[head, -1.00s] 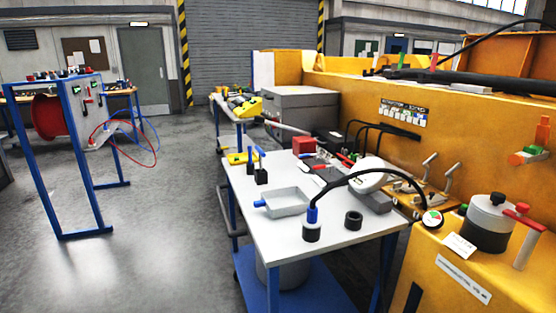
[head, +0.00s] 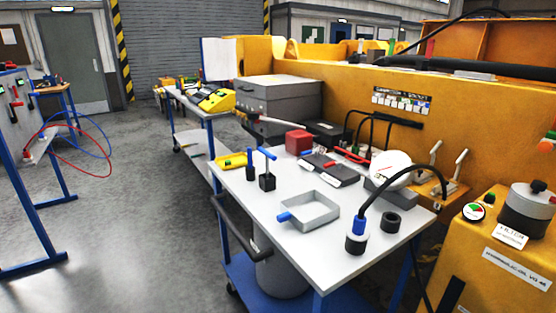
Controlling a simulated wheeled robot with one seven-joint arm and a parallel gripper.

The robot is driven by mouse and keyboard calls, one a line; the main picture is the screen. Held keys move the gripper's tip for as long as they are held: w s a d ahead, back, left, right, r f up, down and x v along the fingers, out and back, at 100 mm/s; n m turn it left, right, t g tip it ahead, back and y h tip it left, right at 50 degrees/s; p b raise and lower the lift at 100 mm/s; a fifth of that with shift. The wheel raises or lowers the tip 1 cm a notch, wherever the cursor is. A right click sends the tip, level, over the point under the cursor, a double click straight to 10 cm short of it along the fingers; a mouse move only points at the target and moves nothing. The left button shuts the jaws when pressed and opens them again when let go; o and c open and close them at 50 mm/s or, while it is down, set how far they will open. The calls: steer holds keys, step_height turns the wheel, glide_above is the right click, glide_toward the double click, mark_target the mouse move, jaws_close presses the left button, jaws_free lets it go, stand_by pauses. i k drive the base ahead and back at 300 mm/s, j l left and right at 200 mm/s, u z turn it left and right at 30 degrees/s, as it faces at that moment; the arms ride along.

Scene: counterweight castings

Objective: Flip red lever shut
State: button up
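Several handles could be the red lever. A small red handle (head: 14,97) shows on the grey panel of the blue-legged stand at the far left; whether it is open or shut is too small to tell. At the right edge, a sliver of red (head: 552,198) shows beside the dark canister (head: 526,212) on the yellow cabinet (head: 490,262); most of it is cut off. An orange-red fitting with green on it (head: 548,141) sits on the yellow wall at the right edge. My gripper is not in view.
A second cart (head: 196,105) stands behind. The floor (head: 140,220) between the stand and carts is clear.

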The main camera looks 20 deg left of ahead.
mark_target(332, 163)
steer(key=i+j+u, duration=0.2)
steer(key=j, duration=0.25)
steer(key=i+j+u, duration=0.15)
steer(key=i+j, duration=0.6)
steer(key=i, duration=0.1)
